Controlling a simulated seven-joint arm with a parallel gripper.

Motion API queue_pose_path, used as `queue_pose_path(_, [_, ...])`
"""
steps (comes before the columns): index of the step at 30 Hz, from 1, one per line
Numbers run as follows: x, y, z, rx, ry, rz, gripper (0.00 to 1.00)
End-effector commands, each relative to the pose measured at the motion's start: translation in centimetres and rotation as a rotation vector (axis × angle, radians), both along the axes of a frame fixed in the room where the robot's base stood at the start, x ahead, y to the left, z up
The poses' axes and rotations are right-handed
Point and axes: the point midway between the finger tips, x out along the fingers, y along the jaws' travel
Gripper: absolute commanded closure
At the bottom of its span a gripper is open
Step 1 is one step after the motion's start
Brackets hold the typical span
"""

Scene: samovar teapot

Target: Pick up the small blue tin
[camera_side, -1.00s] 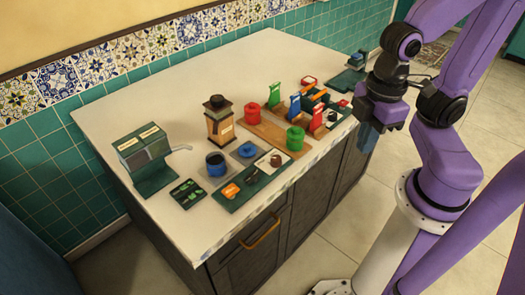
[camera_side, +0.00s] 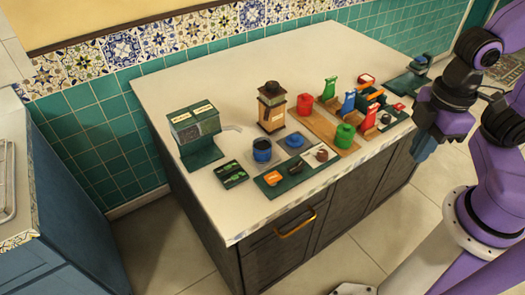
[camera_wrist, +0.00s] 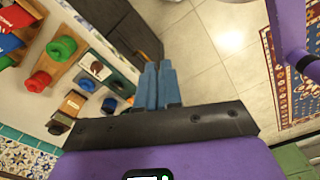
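The small blue tin (camera_side: 262,151) stands upright on the counter, with a dark top, on a grey square. A flat round blue piece (camera_side: 294,140) sits on another grey square beside it; I cannot tell whether it is the tin's lid. In the wrist view, the tin (camera_wrist: 109,105) and the flat blue piece (camera_wrist: 88,85) show small, left of my fingers. My gripper (camera_side: 421,152) hangs at the counter's right front edge, well right of the tin. In the wrist view, its two blue fingers (camera_wrist: 159,72) lie side by side, shut, with nothing seen between them.
A wood-and-black grinder (camera_side: 271,107) stands behind the tin, and a dark green stand (camera_side: 197,138) to its left. A red tin (camera_side: 305,104), a green tin (camera_side: 345,135) and upright scoops stand between the blue tin and my gripper. The counter's back (camera_side: 215,75) is clear.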

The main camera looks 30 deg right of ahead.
Motion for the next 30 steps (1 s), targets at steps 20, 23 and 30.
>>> queue_pose_path(20, [1.3, 1.0, 0.3, -0.003, 0.0, 0.026, 0.13])
queue_pose_path(23, [3.5, 2.6, 0.6, -0.007, -0.001, 0.071, 0.13])
queue_pose_path(30, [10.8, 7.0, 1.0, -0.016, -0.003, 0.224, 0.13])
